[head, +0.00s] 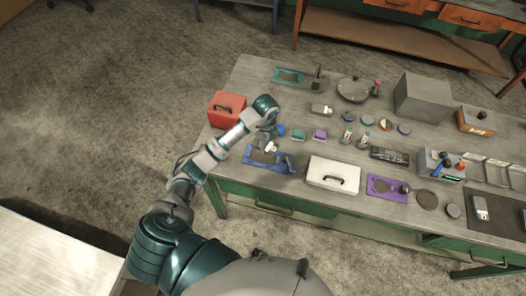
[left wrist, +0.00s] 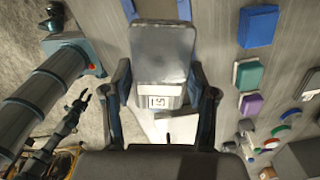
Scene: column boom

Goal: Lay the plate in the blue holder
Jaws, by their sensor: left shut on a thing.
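My left gripper (head: 270,141) is over the near left part of the workbench, above the blue holder (head: 288,164). In the left wrist view its two fingers (left wrist: 164,98) are shut on the plate (left wrist: 163,55), a dark grey slab with a pale, marked lower end. Two blue bits beyond the plate's top edge look like the holder; the plate hides the rest. I cannot tell whether the plate touches the holder. My right gripper does not show in the head view.
A red box (head: 227,108) stands left of my gripper and a white case (head: 333,175) right of the holder. Small green (head: 298,135) and purple (head: 320,135) blocks lie just beyond. The bench's right side is crowded.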

